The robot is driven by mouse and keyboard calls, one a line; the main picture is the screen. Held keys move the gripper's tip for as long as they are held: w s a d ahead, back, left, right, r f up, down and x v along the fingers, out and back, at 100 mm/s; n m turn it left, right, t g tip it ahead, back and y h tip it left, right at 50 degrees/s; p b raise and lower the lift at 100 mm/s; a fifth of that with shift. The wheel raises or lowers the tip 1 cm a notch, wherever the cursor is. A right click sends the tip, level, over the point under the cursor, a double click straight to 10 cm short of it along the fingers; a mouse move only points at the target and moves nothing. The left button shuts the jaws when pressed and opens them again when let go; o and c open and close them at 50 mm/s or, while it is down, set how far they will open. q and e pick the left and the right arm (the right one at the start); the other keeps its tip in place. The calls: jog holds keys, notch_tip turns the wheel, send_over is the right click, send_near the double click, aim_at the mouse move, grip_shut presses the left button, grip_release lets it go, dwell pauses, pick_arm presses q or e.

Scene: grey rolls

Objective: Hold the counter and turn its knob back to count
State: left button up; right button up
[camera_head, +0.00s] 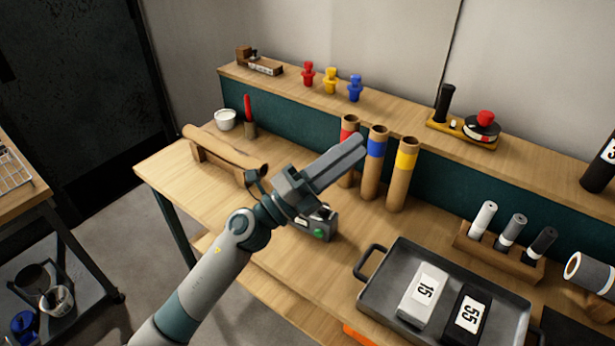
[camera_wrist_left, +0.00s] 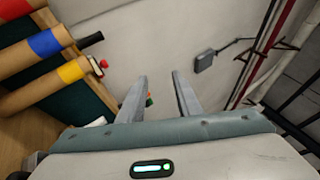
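The counter (camera_head: 325,222) looks like a small dark grey box on the wooden workbench, with a pale window on top and a green round knob (camera_head: 319,233) on its front. My left gripper partly hides it in the head view. My left gripper (camera_head: 358,148) is raised above and in front of the counter in that view, pointing to the upper right, apart from it. In the left wrist view its two fingers (camera_wrist_left: 160,77) stand apart with nothing between them. The counter cannot be made out clearly in the wrist view. My right gripper is not in view.
Three cardboard tubes with red, blue and yellow bands (camera_head: 374,163) stand behind the counter. A grey tray (camera_head: 375,294) with blocks marked 15 and 55 lies to its right. A brown roll on a stand (camera_head: 225,148) is to its left. A raised shelf (camera_head: 395,117) runs along the back.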

pick_arm(q)
jog(key=s+d+f+m+g+y, duration=0.2)
jog(key=d+f+m+g+y, duration=0.45)
jog(key=m+g, duration=0.7)
jog(key=w+a+f+m+t+y, duration=0.1)
jog(key=w+a+f+t+y, duration=0.1)
jog(key=w+a+y, duration=0.2)
jog(key=w+a+f+m+t+y, duration=0.1)
jog(key=w+a+f+m+y, duration=0.1)
jog(key=a+y, duration=0.4)
jog(key=w+a+f, duration=0.1)
jog(key=w+a, duration=0.1)
jog(key=a, duration=0.2)
jog(key=shift+w+a+f+t, duration=0.15)
jog(key=shift+w+a+t, duration=0.1)
jog(key=shift+t, duration=0.1)
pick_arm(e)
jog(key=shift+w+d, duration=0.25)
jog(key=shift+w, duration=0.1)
